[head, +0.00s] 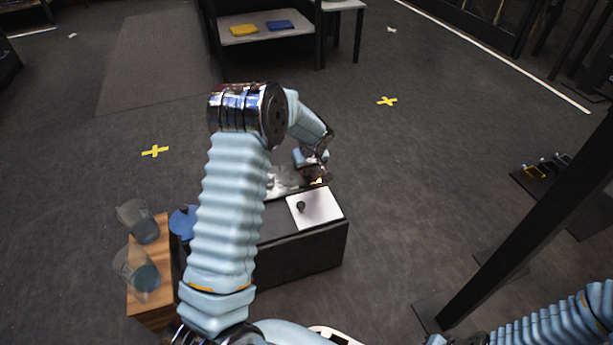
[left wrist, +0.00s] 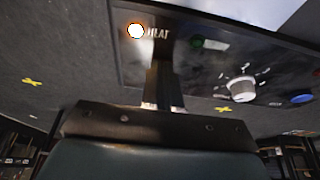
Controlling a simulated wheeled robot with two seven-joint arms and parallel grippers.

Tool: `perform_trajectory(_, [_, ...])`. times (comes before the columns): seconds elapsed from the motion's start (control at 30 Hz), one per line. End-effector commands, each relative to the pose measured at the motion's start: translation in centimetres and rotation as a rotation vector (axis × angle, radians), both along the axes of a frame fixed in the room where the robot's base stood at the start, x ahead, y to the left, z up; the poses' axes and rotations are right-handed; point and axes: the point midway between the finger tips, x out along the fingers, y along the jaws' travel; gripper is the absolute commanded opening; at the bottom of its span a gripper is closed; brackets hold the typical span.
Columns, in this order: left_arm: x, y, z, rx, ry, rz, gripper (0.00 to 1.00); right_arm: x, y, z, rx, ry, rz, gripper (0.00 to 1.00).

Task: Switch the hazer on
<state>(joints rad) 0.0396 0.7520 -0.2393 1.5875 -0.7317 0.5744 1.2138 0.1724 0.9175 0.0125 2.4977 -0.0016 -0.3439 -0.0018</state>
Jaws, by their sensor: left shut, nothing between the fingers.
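The hazer is a dark box (head: 300,262) low in the middle of the head view, partly hidden behind my left arm. In the left wrist view its dark control panel (left wrist: 212,70) shows a glowing lamp (left wrist: 136,31) beside the word HEAT, a green button (left wrist: 197,42), a white knob (left wrist: 242,88) and a blue button (left wrist: 302,98). My left gripper (head: 318,178) is over the box's far side, shut and empty. In the left wrist view its fingers (left wrist: 163,60) reach over the panel just below the HEAT lettering. I cannot tell whether they touch it. My right gripper is out of view.
A white plate with a black knob (head: 318,208) lies on the box's right top. A wooden stand (head: 150,297) with clear jugs (head: 137,222) is at the left. A dark post (head: 530,225) stands at the right. Open floor lies beyond.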

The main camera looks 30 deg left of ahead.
Motion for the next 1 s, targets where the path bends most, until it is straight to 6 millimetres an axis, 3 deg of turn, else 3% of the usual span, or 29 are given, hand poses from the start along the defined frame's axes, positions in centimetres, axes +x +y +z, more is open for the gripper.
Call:
perform_trajectory(0.03, [-0.4, -0.3, -0.7, -0.004, 0.011, 0.0, 0.0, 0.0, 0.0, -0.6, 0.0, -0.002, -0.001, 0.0])
perform_trajectory(0.53, [-0.5, -0.3, -0.7, -0.007, 0.02, 0.0, 0.0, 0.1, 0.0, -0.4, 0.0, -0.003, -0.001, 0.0])
perform_trajectory(1.0, [0.6, 1.2, 0.9, -0.002, 0.01, 0.002, 0.0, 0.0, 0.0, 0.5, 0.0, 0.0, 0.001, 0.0])
